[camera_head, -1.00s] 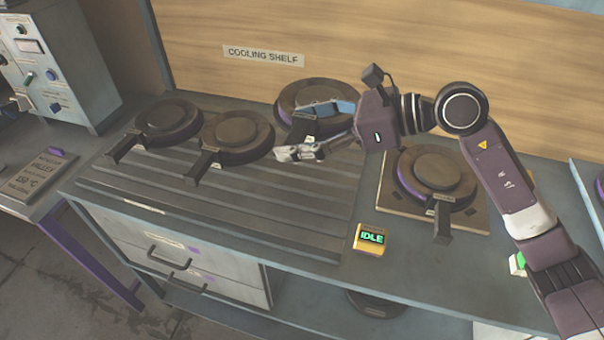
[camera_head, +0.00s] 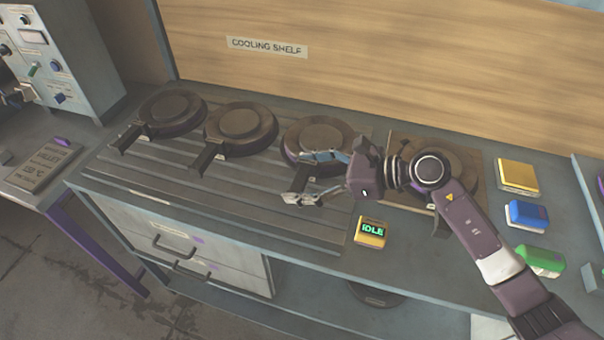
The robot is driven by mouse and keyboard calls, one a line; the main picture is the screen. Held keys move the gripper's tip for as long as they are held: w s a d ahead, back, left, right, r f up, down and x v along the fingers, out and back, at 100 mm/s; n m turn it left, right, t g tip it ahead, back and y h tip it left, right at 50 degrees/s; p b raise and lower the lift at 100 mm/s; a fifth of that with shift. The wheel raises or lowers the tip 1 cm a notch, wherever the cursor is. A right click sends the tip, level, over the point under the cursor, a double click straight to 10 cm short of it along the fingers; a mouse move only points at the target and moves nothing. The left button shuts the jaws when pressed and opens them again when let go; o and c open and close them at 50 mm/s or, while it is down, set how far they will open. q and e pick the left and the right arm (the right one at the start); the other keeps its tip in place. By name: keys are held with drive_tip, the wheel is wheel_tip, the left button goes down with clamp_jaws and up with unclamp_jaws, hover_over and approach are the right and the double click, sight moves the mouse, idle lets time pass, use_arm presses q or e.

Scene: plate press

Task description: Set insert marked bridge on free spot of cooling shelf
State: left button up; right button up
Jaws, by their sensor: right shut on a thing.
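The cooling shelf (camera_head: 212,220) is a grey slatted rack with a "COOLING SHELF" sign on the board behind it. A dark round insert (camera_head: 318,138) is at the right end of the shelf. My right gripper (camera_head: 308,180) is shut on its handle, which the fingers mostly hide. The insert looks level and at or very close to the slats; I cannot tell if it touches. No "bridge" marking is readable. Two similar inserts rest to its left, one in the middle (camera_head: 240,124) and one at the far left (camera_head: 172,109), handles toward the front. My left gripper is not in view.
Another round insert (camera_head: 445,160) sits on a tan plate (camera_head: 400,145) right of the shelf, partly behind my right arm. Yellow (camera_head: 518,175), blue (camera_head: 527,213) and green (camera_head: 540,260) blocks lie to the right.

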drive_tip(key=shift+r, duration=0.15)
drive_tip(key=o, duration=2.1)
drive_tip(key=b+v, duration=0.3)
drive_tip(key=v, duration=0.9)
